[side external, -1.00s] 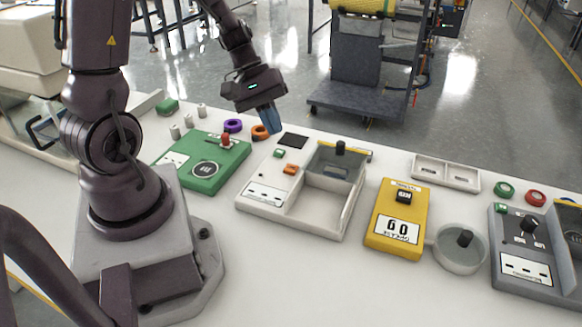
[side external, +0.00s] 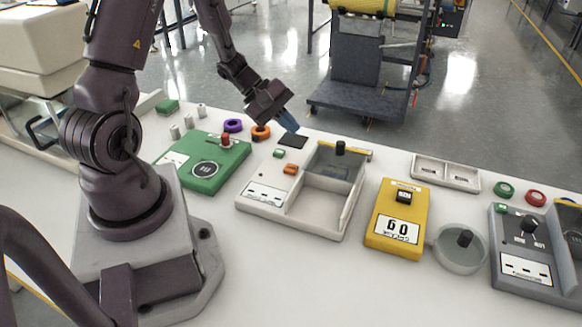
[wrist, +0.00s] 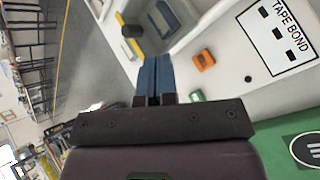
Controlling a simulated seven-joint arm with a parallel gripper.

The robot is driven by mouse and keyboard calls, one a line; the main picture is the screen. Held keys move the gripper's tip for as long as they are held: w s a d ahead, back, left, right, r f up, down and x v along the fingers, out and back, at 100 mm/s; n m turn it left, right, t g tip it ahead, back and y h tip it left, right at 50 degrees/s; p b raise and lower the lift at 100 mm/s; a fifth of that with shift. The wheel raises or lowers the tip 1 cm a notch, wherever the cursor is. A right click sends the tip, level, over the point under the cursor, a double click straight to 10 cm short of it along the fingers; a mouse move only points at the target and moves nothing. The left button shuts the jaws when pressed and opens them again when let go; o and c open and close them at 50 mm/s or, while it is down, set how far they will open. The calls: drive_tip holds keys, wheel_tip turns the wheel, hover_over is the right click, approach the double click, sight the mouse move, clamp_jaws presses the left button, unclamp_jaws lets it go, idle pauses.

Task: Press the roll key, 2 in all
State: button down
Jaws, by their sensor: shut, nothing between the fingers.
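I cannot read which control is the roll key. The pale grey station (side external: 308,222) has an orange key (side external: 291,169) and a small green key (side external: 279,153). In the wrist view its label (wrist: 280,35) reads TAPE BOND, beside the orange key (wrist: 203,60) and the green key (wrist: 197,95). My gripper (side external: 295,131) has blue fingers, shut and empty, with tips just above or at the dark square pad (side external: 292,141) behind the station's keys. In the wrist view my fingers (wrist: 154,72) are together, left of both keys and apart from them in the picture.
A clear-lidded bin with a black knob (side external: 340,147) is right of the keys. A green station (side external: 205,180) with a red-topped lever (side external: 225,139) and orange and purple rings stands left. A yellow scale (side external: 383,240) and grey station (side external: 520,285) stand right.

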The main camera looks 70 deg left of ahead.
sight(289, 169)
drive_tip(key=shift+f, duration=4.2)
drive_tip(key=shift+f, duration=0.4)
drive_tip(key=shift+f, duration=0.45)
drive_tip(key=shift+r, duration=0.9)
drive_tip(key=shift+r, duration=2.5)
